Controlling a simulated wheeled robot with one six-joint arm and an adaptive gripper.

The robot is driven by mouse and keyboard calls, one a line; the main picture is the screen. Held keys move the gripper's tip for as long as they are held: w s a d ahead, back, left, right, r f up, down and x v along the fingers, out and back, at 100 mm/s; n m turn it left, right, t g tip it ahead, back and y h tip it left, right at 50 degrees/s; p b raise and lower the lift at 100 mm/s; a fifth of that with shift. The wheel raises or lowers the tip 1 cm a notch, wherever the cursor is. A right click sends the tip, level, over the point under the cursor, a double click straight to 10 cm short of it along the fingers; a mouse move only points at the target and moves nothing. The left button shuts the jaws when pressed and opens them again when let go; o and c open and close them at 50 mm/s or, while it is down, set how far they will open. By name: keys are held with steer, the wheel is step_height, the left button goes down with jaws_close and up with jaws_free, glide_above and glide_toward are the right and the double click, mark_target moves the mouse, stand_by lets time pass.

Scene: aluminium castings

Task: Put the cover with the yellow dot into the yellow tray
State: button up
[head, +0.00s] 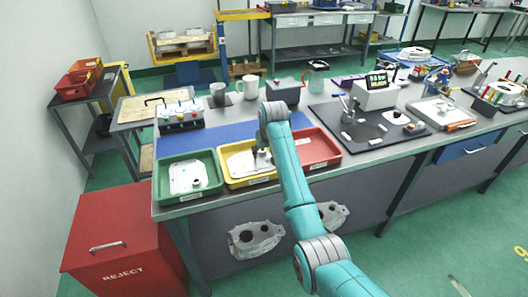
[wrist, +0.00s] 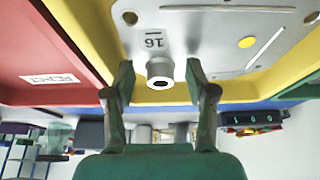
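The cover with the yellow dot (wrist: 247,42) is a flat grey plate marked 16. It lies in the yellow tray (head: 233,184), where the head view also shows it (head: 238,164), partly behind my arm. My gripper (wrist: 160,82) is open, with one finger on each side of the cover's round boss. Gaps show between the boss and both fingers in the wrist view. In the head view my gripper (head: 262,158) is low over the yellow tray and mostly hidden by my arm.
A green tray (head: 163,193) with another cover (head: 186,177) stands left of the yellow tray. A red tray (head: 331,158) stands right of it. A red reject bin (head: 115,245) is at the lower left.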

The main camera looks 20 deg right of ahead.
steer(key=shift+r, duration=0.1)
steer(key=v, duration=1.2)
